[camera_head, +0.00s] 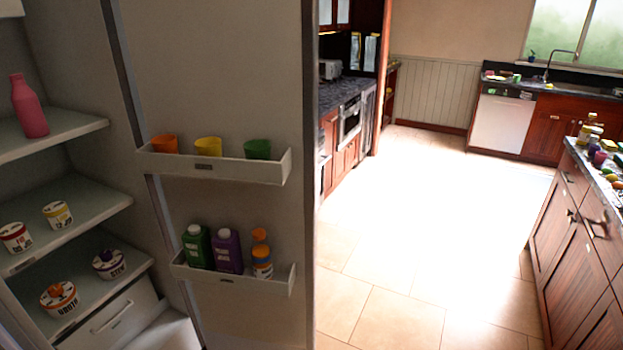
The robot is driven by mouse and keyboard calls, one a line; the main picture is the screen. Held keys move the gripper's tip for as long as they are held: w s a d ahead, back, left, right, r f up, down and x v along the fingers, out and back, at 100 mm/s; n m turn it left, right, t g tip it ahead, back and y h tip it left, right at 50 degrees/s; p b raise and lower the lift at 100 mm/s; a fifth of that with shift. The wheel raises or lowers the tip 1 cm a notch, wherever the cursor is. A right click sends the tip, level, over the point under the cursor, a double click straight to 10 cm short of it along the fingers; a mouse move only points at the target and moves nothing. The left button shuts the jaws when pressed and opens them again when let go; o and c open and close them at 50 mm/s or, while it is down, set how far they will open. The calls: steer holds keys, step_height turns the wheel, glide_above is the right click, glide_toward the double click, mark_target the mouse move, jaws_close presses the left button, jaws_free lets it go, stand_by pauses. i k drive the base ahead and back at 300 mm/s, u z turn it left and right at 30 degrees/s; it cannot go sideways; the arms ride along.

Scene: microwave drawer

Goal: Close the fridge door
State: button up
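The fridge door (245,90) stands open in the head view, with its inner side facing me. Its upper shelf (215,168) holds an orange, a yellow and a green cup. Its lower shelf (235,281) holds a green bottle, a purple bottle and an orange-topped container. The open fridge interior (85,207) is at the left, with a pink bottle (29,108) and several tubs on its shelves. The door's free edge (314,180) is near the picture's middle. My gripper is not in view, and the door's outer side is hidden.
Bright tiled floor (420,240) lies clear to the right of the door. A wooden counter (575,225) with several items on top stands at the right edge. Further cabinets and a dark counter (343,92) stand behind the door, and a sink unit (550,115) is at the back right.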

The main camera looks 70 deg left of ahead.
mark_target(236, 73)
steer(key=u, duration=1.5)
steer(key=i, duration=3.55)
steer(key=u, duration=4.3)
